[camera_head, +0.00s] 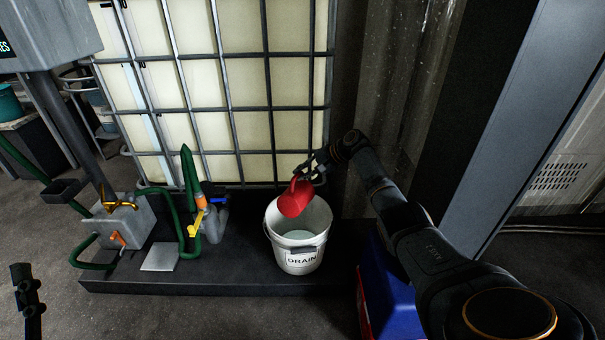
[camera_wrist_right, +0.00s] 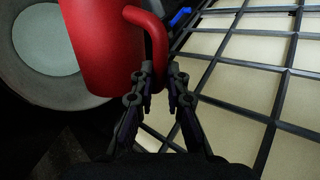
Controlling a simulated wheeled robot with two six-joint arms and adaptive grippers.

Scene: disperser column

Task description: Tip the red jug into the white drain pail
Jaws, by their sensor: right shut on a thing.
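The red jug (camera_head: 295,199) is tilted over the mouth of the white drain pail (camera_head: 298,262), which stands upright on a dark platform and is marked DRAIN. My right gripper (camera_head: 308,174) is shut on the jug's handle. In the right wrist view the jug (camera_wrist_right: 100,45) is large, with its handle between the fingers of my right gripper (camera_wrist_right: 160,85); the pail (camera_wrist_right: 30,85) shows behind and below it. Whether liquid leaves the jug cannot be seen. A dark part at the lower left may be my left gripper (camera_head: 27,290); its fingers are unclear.
A caged cream tank (camera_head: 230,95) stands behind the pail. Green hoses (camera_head: 190,190) and a valve with a yellow handle (camera_head: 196,222) are to the left on the dark platform (camera_head: 190,285). A blue box (camera_head: 388,290) stands at the pail's right.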

